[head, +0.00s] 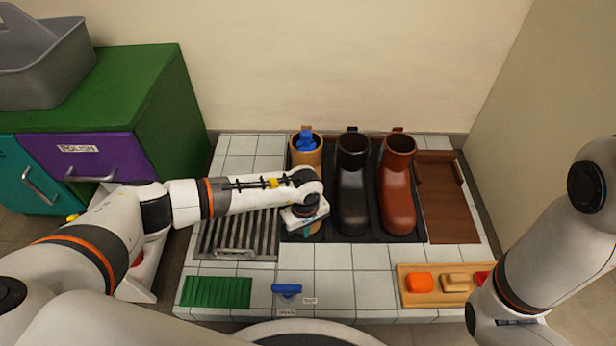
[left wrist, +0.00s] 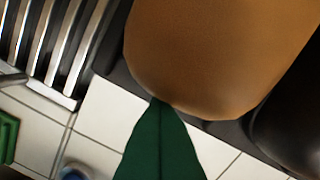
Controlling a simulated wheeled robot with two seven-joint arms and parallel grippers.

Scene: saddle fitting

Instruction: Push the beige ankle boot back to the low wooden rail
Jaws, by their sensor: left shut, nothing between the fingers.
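The beige ankle boot (head: 306,152) stands at the left end of a row of boots on a dark mat, with a blue item in its top. My left arm hides its lower part in the head view. In the left wrist view its rounded tan toe (left wrist: 215,55) fills the top. My left gripper (head: 307,229) is shut and empty, in front of the toe. Its dark green fingertips (left wrist: 163,103) are at the toe's lower edge; contact looks likely but is not certain. My right gripper is out of view.
A black boot (head: 352,190) and a red-brown boot (head: 397,190) stand to the right. A metal grate (head: 225,235) lies left. A brown board (head: 450,215) lies far right. A green ribbed pad (head: 217,291), blue tool (head: 286,290) and wooden tray (head: 440,298) are in front.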

